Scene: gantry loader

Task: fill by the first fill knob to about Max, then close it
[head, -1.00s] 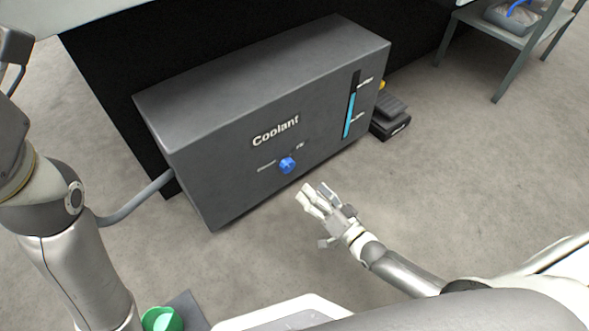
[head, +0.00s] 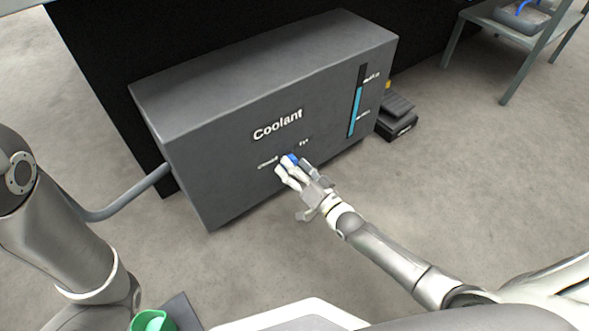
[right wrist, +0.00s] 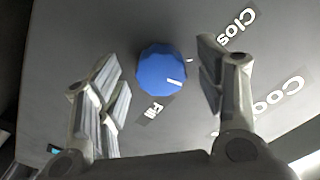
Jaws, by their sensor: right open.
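The blue fill knob (head: 289,160) is on the front of the grey coolant tank (head: 215,180). In the right wrist view the knob (right wrist: 161,70) sits between the fingers, and its white mark points between the Fill and Closed labels. My right gripper (head: 285,170) is open at the knob, partly covering it in the head view; I cannot tell whether it touches. The level gauge (head: 356,105) shows blue up to a little below the upper label. My left arm is at the left edge; its gripper is not visible.
A hose (head: 130,205) runs from the tank's left side. A black pedal-like unit (head: 397,120) stands on the floor right of the tank. A green container (head: 152,322) is at the bottom. A table (head: 520,35) stands at the upper right.

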